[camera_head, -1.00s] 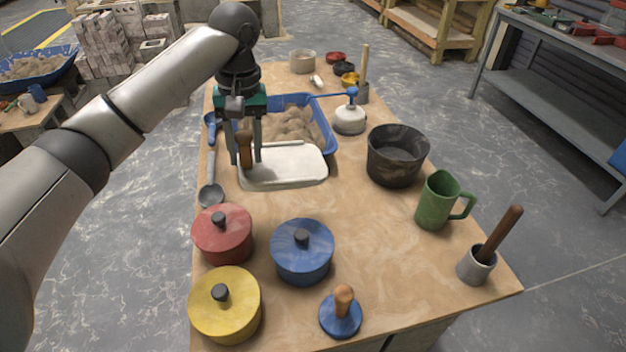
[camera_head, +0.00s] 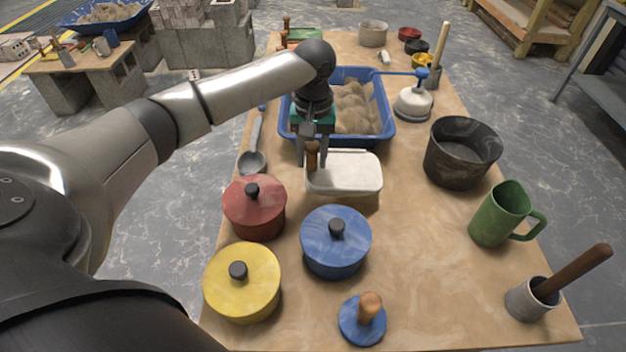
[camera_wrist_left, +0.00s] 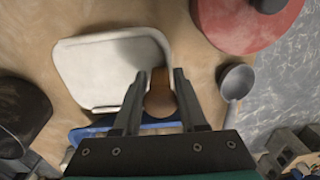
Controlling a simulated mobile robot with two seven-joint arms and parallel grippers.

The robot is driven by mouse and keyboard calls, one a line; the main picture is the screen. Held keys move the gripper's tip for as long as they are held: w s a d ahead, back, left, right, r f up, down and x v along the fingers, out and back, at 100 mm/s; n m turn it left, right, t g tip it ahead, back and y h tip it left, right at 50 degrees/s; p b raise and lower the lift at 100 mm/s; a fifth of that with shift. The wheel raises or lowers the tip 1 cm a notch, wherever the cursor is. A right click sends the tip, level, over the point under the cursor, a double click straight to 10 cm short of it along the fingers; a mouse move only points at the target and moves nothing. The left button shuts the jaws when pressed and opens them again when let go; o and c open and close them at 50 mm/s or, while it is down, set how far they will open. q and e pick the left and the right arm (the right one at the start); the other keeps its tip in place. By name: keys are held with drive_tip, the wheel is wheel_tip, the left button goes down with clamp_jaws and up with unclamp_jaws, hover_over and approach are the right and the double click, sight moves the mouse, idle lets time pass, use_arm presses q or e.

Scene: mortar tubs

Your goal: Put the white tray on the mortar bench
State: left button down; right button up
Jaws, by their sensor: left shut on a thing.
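The white tray (camera_head: 350,178) is a shallow rounded rectangle with a brown handle (camera_head: 312,152) at its left end. My left gripper (camera_head: 313,166) points down and is shut on this handle. In the left wrist view the handle (camera_wrist_left: 160,95) lies between the two fingers (camera_wrist_left: 159,76), with the tray (camera_wrist_left: 105,70) beside it. The tray is over the wooden tabletop (camera_head: 410,240), in front of the blue tub. I cannot tell whether it touches the table. Which surface is the mortar bench is not clear. My right gripper is not in view.
The blue tub (camera_head: 388,136) of mortar is behind the tray. Red (camera_head: 262,218), yellow (camera_head: 243,292) and blue (camera_head: 336,252) lidded pots stand in front. A ladle (camera_head: 252,160) lies left, a black bucket (camera_head: 460,165) stands right. Another bench (camera_head: 85,70) is at far left.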

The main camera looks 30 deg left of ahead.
sight(314, 144)
use_arm(q)
wheel_tip(314, 144, down, 6)
drive_tip(key=shift+w+f+b, duration=0.1)
drive_tip(key=shift+f+b, duration=0.05)
drive_tip(key=shift+b, duration=0.7)
drive_tip(key=shift+c, duration=2.3)
unclamp_jaws()
wheel_tip(314, 144, up, 12)
drive_tip(key=p, duration=0.3)
drive_tip(key=shift+d, duration=0.1)
